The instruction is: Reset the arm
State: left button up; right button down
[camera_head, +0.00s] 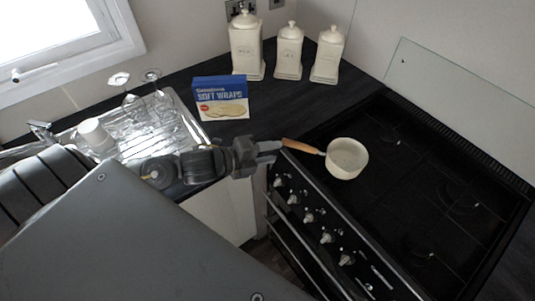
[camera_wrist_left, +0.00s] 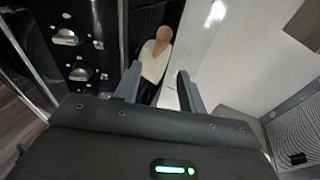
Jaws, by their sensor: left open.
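My left gripper (camera_head: 268,152) is in front of the counter, near the front left corner of the stove. It is open, and nothing shows held in it. A cream saucepan (camera_head: 347,158) with a wooden handle (camera_head: 303,146) sits on the stove's front left part, the handle pointing toward the gripper. In the left wrist view the two fingers (camera_wrist_left: 159,85) stand apart, and the saucepan (camera_wrist_left: 153,64) with its handle end (camera_wrist_left: 163,34) shows beyond them. I cannot tell whether a finger touches the handle. My right gripper is not in view.
A black stove (camera_head: 430,200) with front knobs (camera_head: 308,216) is at the right. A blue Soft Wraps box (camera_head: 221,98) and three cream canisters (camera_head: 288,52) stand on the dark counter behind. A drying rack (camera_head: 150,125) with glassware is at the left, under a window.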

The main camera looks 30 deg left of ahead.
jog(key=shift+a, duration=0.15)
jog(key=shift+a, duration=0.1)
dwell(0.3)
